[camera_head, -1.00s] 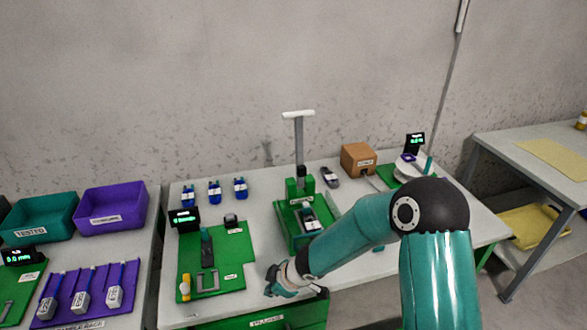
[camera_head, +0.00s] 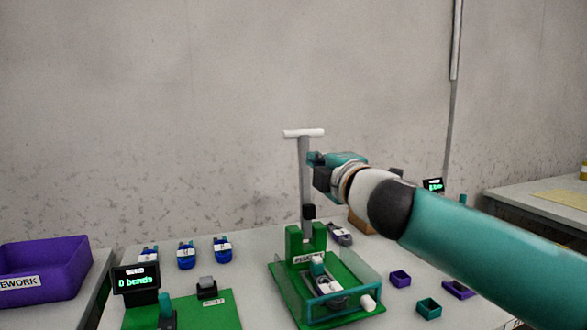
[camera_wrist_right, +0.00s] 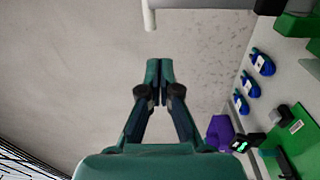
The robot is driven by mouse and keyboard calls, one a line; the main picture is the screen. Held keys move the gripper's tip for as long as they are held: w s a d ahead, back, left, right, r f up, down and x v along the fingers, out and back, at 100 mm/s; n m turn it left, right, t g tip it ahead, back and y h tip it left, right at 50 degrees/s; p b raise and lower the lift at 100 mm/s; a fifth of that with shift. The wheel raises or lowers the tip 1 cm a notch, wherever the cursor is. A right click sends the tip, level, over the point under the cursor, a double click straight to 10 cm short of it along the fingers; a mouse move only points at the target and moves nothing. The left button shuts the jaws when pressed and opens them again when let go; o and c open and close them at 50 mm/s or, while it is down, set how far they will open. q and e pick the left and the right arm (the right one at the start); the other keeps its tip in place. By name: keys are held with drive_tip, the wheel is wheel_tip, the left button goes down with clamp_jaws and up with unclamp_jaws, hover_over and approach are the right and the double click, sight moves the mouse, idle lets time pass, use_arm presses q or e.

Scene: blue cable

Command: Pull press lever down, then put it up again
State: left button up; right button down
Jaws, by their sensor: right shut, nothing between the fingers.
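The press (camera_head: 305,245) is a green stand on a green base plate. Its grey lever (camera_head: 305,180) stands upright and ends in a white crossbar handle (camera_head: 303,134). A white bar end (camera_wrist_right: 149,14), apparently this handle, shows at the top of the right wrist view. My right gripper (camera_head: 318,166) is just right of the lever in the head view, a little below the handle. Whether it touches the lever is unclear. Its fingers (camera_wrist_right: 159,68) are shut together with nothing between them. My left gripper is in neither view.
Several blue connectors (camera_head: 186,255) stand to the left, behind a display (camera_head: 135,283). Small purple (camera_head: 400,278) and teal (camera_head: 428,308) boxes lie right of the press. Space above the table's left side is clear.

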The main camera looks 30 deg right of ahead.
drive_tip(key=p, duration=0.5)
approach(292, 138)
drive_tip(key=x, duration=0.6)
drive_tip(key=shift+r, duration=0.2)
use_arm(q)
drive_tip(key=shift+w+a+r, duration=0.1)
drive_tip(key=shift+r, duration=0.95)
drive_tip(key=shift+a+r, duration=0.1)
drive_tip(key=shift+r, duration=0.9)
use_arm(e)
drive_tip(key=shift+w, duration=0.5)
drive_tip(key=shift+w+d+r+p, duration=0.1)
drive_tip(key=shift+w+r+p, duration=0.05)
drive_tip(key=shift+p, duration=0.2)
drive_tip(key=w+p, duration=0.1)
drive_tip(key=p, duration=0.2)
drive_tip(key=w+g+p, duration=0.1)
drive_tip(key=p, duration=0.2)
drive_tip(key=shift+w+d+r+p, duration=0.1)
drive_tip(key=shift+w+d+p, duration=0.15)
drive_tip(key=shift+d+p, duration=0.05)
drive_tip(key=shift+w+f, duration=0.15)
drive_tip(key=shift+f, duration=0.15)
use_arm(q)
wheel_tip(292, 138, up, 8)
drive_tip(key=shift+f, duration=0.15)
